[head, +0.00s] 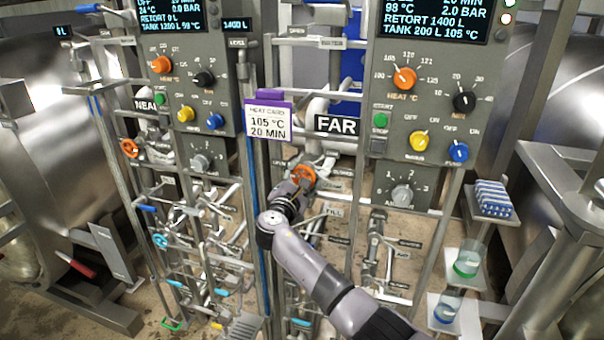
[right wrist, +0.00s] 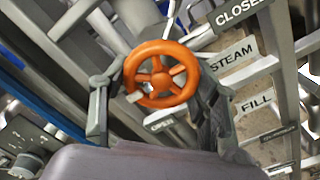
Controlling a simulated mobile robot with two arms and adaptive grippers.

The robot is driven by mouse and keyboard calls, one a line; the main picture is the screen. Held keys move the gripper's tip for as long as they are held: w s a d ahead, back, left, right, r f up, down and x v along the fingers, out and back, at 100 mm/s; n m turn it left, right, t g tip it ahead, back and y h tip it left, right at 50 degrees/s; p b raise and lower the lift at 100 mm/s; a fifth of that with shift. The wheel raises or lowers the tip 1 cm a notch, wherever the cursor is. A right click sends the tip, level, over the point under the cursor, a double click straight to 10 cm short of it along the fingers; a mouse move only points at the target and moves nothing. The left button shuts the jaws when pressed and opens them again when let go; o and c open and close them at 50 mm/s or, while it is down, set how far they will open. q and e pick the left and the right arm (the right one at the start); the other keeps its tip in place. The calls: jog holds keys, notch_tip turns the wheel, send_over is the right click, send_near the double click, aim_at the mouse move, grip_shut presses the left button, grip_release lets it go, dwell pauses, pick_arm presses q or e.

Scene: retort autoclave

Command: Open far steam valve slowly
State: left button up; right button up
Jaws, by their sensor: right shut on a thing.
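The far steam valve has an orange spoked handwheel (head: 303,175), low and left of the FAR sign (head: 336,125). In the right wrist view the wheel (right wrist: 160,74) sits beside a STEAM label (right wrist: 234,56), with CLOSED and OPEN labels near it. My right gripper (head: 296,188) reaches the wheel from below. In the right wrist view its two fingers stand at the wheel's left and right rim, shut on it. The wheel's stem and pipe are mostly hidden behind it. My left gripper is not in view.
The far panel (head: 430,100) with knobs and buttons stands right of the wheel. A heat card (head: 268,120) hangs on the post to the left. The near side's orange wheel (head: 129,148) is farther left. A FILL label (right wrist: 256,104) and pipes lie close by.

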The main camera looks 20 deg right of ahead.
jog(key=shift+f+n, duration=0.1)
jog(key=shift+n, duration=0.2)
jog(key=o, duration=1.1)
jog(key=shift+a, duration=0.1)
jog(key=shift+o, duration=0.2)
jog(key=v, duration=1.2)
